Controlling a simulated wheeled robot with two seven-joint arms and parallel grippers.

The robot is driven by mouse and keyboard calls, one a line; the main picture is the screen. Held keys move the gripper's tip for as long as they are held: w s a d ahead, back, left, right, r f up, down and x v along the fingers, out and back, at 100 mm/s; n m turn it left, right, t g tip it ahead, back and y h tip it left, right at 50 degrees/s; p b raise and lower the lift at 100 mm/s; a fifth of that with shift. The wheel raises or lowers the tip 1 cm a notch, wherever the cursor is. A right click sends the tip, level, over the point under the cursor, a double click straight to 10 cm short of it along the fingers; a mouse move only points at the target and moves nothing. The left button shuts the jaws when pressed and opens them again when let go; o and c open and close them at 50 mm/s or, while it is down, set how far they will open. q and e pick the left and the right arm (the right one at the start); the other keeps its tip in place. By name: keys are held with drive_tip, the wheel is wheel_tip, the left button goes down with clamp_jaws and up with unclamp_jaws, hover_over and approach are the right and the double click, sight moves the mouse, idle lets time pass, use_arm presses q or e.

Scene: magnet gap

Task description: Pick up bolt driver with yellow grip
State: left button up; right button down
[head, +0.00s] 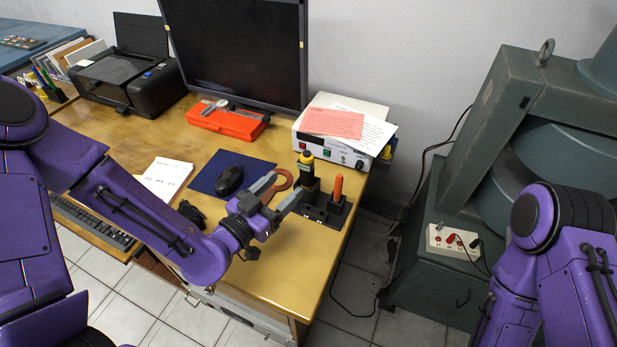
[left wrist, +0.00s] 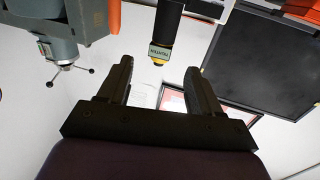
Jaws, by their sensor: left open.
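The bolt driver with yellow grip (head: 307,165) stands upright in a black holder (head: 315,212) near the desk's right edge. It has a yellow band near its dark top. In the left wrist view the driver (left wrist: 165,35) hangs upside down, just beyond and between the fingertips. My left gripper (head: 279,193) is open and empty, just left of the driver and pointing at it. Its two fingers also show in the left wrist view (left wrist: 158,75). My right arm is at the right edge, but its gripper is out of view.
An orange-handled tool (head: 338,188) stands in the same holder, right of the driver. Behind are a white power unit (head: 335,148) with papers and a monitor (head: 240,50). A mouse (head: 229,180) lies on a blue pad.

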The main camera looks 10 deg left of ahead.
sight(302, 166)
use_arm(q)
drive_tip(key=p+x, duration=0.2)
drive_tip(key=x, duration=0.8)
drive_tip(key=shift+a, duration=0.2)
drive_tip(key=c, duration=1)
clamp_jaws()
drive_tip(key=shift+r, duration=0.1)
